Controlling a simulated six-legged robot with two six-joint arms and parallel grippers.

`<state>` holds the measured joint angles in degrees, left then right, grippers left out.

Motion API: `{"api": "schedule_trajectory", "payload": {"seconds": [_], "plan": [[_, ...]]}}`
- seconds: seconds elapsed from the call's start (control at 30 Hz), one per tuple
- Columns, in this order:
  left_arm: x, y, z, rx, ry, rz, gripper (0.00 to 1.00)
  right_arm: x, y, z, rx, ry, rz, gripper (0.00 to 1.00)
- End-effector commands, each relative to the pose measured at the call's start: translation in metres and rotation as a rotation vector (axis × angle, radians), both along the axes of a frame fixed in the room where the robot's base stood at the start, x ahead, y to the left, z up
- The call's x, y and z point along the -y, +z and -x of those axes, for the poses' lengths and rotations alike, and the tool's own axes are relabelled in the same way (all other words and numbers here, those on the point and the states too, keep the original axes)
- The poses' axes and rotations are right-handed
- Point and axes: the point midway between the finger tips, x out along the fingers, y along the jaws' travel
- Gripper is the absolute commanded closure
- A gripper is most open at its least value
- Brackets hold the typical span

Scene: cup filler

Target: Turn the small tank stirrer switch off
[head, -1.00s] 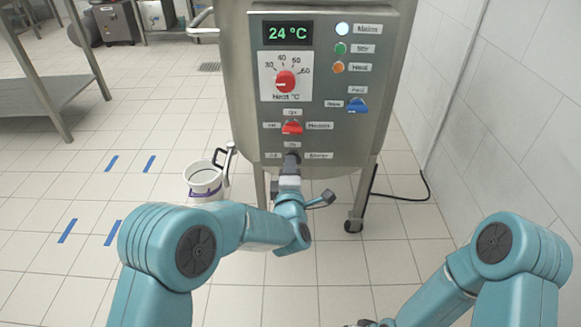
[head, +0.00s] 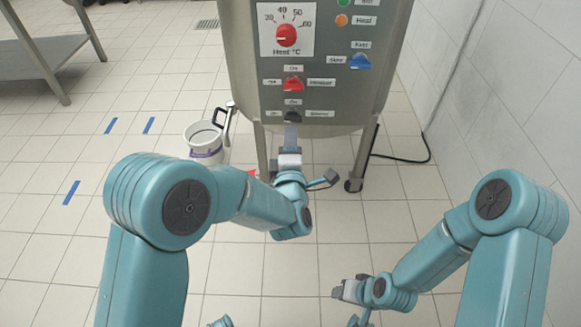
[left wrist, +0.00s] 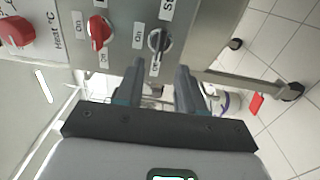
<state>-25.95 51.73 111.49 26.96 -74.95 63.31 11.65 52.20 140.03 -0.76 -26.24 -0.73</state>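The black stirrer switch (head: 291,116) is the lowest knob on the grey tank panel. In the left wrist view the switch (left wrist: 158,42) shows plainly, with its bar running towards the "Off" label. My left gripper (head: 291,135) is just below the switch. In the left wrist view its two fingers (left wrist: 159,88) are apart with nothing between them, and the switch lies beyond their tips, apart from them. My right gripper (head: 347,290) is low at the front, away from the tank, too small to tell its state.
A red switch (head: 293,85) sits just above the stirrer switch, with a red heat dial (head: 286,36) and a blue switch (head: 360,61) higher up. A white bucket (head: 204,148) stands on the floor left of the tank. A wall closes the right side.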

Motion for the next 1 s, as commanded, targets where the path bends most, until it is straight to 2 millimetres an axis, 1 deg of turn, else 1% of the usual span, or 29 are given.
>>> {"api": "schedule_trajectory", "payload": {"seconds": [0.03,0.2,0.3,0.4,0.5,0.6,1.0], "plan": [[0.001,0.000,0.014,-0.002,-0.004,-0.001,0.62,0.000,0.000,0.000,0.000,0.000,0.000,0.57],[0.001,0.000,0.058,-0.001,-0.004,-0.002,0.62,0.000,0.000,0.000,0.000,0.000,0.000,0.57],[0.000,0.001,0.077,0.000,-0.002,-0.001,0.62,0.000,0.000,0.000,0.000,0.000,0.000,0.57],[0.001,0.000,0.090,0.000,-0.002,0.001,0.62,0.000,0.000,0.000,0.000,0.000,0.000,0.57],[0.000,0.000,0.098,0.001,0.000,0.000,0.62,0.000,0.000,0.000,0.000,0.000,0.000,0.57],[0.000,0.000,0.101,0.001,0.000,0.001,0.62,0.000,0.000,0.000,0.000,0.000,0.000,0.57],[0.000,0.000,0.100,0.001,0.001,0.001,0.62,0.000,0.000,0.000,0.000,0.000,0.000,0.57]]}}
